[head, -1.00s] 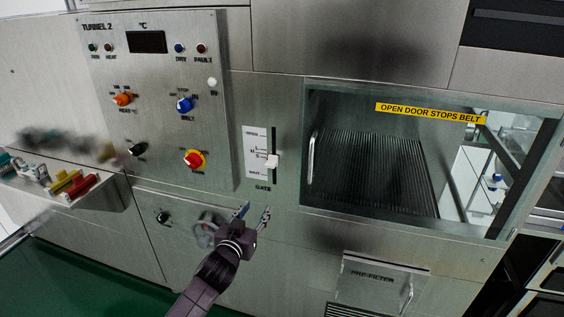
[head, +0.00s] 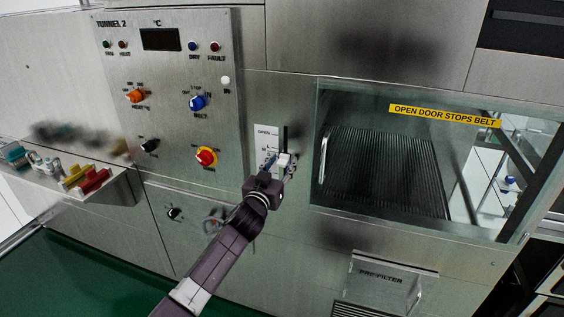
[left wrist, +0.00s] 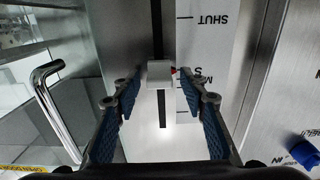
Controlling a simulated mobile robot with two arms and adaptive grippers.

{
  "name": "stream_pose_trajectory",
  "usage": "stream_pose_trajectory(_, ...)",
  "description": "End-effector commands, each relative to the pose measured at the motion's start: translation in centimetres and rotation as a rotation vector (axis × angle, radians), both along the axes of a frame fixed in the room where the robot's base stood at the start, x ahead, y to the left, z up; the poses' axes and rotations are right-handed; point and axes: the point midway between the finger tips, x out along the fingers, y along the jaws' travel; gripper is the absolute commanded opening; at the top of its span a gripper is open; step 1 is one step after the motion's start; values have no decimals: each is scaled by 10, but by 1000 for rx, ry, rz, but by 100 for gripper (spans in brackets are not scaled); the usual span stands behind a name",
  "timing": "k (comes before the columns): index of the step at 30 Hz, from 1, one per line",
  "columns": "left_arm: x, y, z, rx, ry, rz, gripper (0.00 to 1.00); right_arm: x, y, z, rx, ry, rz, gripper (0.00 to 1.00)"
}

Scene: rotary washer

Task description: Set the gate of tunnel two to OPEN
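The gate slider of tunnel two is a white knob (head: 284,160) on a dark vertical slot beside a white scale plate (head: 262,131), marked OPEN at its top in the head view. My left gripper (head: 279,166) is open at the knob. In the left wrist view its blue-padded fingers (left wrist: 160,80) stand either side of the knob, with gaps showing. My right gripper is out of view.
Left of the slider is the TUNNEL 2 panel (head: 175,75) with knobs and lamps. To the right is a glazed door with a bar handle (head: 323,158). A shelf (head: 110,200) with coloured items is at far left. A pre-filter cover (head: 385,283) is below.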

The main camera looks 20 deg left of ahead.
Motion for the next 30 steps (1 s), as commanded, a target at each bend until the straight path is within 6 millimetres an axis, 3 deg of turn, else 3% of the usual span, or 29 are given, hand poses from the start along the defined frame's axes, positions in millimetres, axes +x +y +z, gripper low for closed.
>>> stream_pose_trajectory(11,4,-1,0,0,0,-1,39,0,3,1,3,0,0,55)
stream_pose_trajectory(22,4,-1,0,0,1,-1,0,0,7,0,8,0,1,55)
stream_pose_trajectory(30,4,-1,1,0,1,-1,0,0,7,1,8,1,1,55)
